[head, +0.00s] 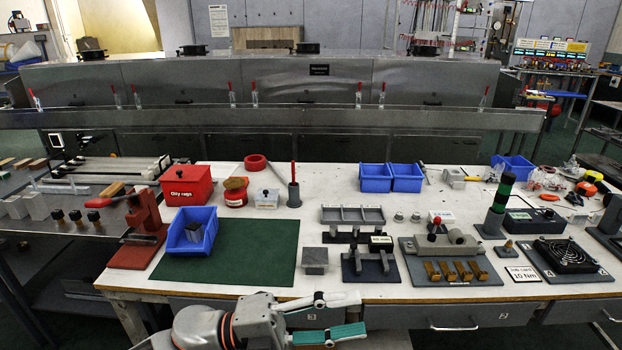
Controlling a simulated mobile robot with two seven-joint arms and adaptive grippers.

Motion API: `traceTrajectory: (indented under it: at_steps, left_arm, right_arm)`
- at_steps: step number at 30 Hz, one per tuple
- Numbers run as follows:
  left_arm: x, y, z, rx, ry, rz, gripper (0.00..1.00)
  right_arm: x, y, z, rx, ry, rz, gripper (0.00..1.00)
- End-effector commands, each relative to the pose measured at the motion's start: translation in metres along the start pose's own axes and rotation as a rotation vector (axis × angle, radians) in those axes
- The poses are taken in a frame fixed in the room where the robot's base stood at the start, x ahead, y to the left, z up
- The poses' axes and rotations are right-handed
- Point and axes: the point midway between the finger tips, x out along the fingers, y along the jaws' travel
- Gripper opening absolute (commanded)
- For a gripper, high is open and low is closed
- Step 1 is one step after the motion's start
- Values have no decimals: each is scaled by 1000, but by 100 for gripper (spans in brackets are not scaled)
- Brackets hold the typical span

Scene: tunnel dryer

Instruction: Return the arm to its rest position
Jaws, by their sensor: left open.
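My left gripper (352,315) shows at the bottom centre of the head view, at the near edge of the workbench (240,297). Its two fingers point right and stand apart, with teal on the lower finger. Nothing shows between them. The rest of my left arm runs down out of the picture. My right gripper is not in the picture.
A blue bin (192,231) with a grey block in it stands on the green mat (255,265). A red press (145,225) is at the left. Several fixtures, such as the fan plate (567,256), fill the right side. The tunnel dryer (290,85) spans the back.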

Motion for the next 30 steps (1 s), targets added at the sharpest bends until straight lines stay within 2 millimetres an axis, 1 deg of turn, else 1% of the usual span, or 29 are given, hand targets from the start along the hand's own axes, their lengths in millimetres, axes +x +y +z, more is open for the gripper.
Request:
traceTrajectory:
  at_steps: [2,4,8,11,12,14,16,17,18,20,21,23,24,27,30]
  left_arm:
    - [-4,-4,10,-99,-109,-95,44]
    - [-13,-3,22,-186,-212,-167,44]
    - [-42,11,46,-357,-417,-282,44]
    - [-74,35,61,-499,-585,-351,44]
    - [-89,47,64,-557,-653,-375,44]
    - [-113,69,67,-645,-757,-404,44]
    - [-143,98,65,-749,-879,-431,44]
    - [-157,112,62,-796,-932,-440,44]
    - [-175,131,57,-858,-1003,-450,44]
    - [-203,160,44,-950,-1109,-460,44]
    - [-220,179,33,-1008,-1175,-465,44]
    - [-244,205,15,-1088,-1267,-466,44]
    - [-258,221,2,-1138,-1322,-464,44]
    - [-286,254,-30,-1240,-1435,-458,44]
    - [-305,275,-55,-1309,-1512,-449,44]
  right_arm:
    - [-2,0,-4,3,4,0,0]
    - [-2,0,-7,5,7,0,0]
    - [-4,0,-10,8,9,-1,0]
    - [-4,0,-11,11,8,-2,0]
    - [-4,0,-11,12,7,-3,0]
    - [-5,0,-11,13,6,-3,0]
    - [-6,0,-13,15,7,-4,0]
    - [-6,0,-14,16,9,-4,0]
    - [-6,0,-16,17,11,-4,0]
    - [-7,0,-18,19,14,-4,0]
    - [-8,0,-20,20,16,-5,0]
    - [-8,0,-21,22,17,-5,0]
    - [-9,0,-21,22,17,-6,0]
    - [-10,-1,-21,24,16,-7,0]
    - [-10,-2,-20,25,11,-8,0]
